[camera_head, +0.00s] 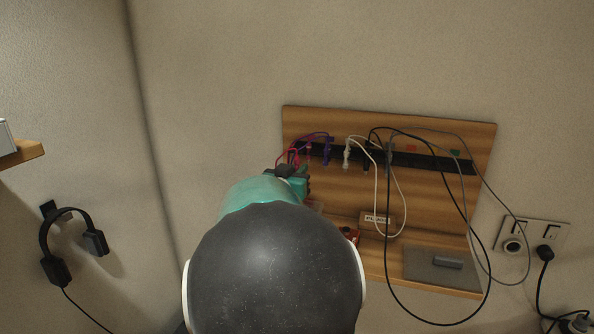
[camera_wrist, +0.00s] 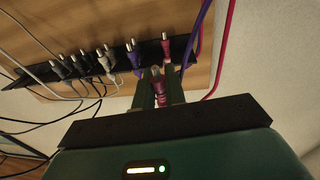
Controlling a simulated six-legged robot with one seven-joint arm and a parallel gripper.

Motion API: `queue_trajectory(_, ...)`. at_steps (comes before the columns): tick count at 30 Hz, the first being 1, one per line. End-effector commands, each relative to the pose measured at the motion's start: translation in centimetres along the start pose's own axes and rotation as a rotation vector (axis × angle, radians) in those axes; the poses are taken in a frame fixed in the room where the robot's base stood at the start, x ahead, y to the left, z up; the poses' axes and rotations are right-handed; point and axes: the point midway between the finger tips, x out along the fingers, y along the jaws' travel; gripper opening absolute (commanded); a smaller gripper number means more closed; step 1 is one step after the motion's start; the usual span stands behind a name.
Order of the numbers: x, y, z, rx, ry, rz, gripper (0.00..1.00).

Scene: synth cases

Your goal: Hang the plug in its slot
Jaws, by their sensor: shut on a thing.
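My gripper (camera_wrist: 158,84) is shut on a pinkish-red plug (camera_wrist: 156,73), whose tip shows between the green fingers in the wrist view. It is close to the black slotted strip (camera_wrist: 90,68); I cannot tell whether the plug touches it. Another pinkish-red plug (camera_wrist: 166,46) is at the strip just beyond the held one, beside a purple plug (camera_wrist: 134,56). In the head view my gripper (camera_head: 292,174) is near the left end of the strip (camera_head: 430,160), partly hidden by my arm. Which slot the held plug faces is unclear.
The strip is on a wooden board (camera_head: 340,118) on the wall. A white plug (camera_head: 346,155) and several darker plugs hang along it, with loose cables looping below. A small labelled box (camera_head: 377,219) and a grey tray (camera_head: 425,268) are lower down. Headphones (camera_head: 52,268) hang left.

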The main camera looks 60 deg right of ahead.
Motion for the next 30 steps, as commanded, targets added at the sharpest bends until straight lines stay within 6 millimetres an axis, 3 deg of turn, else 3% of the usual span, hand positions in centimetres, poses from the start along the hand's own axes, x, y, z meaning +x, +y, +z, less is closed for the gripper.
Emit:
queue_trajectory(2,-0.1,-0.2,0.0,0.012,-0.001,0.03,0.0)
queue_trajectory(16,4.5,-0.5,0.1,0.01,-0.001,0.027,0.0)
queue_trajectory(30,5.1,-0.6,0.1,0.01,-0.001,0.027,0.0)
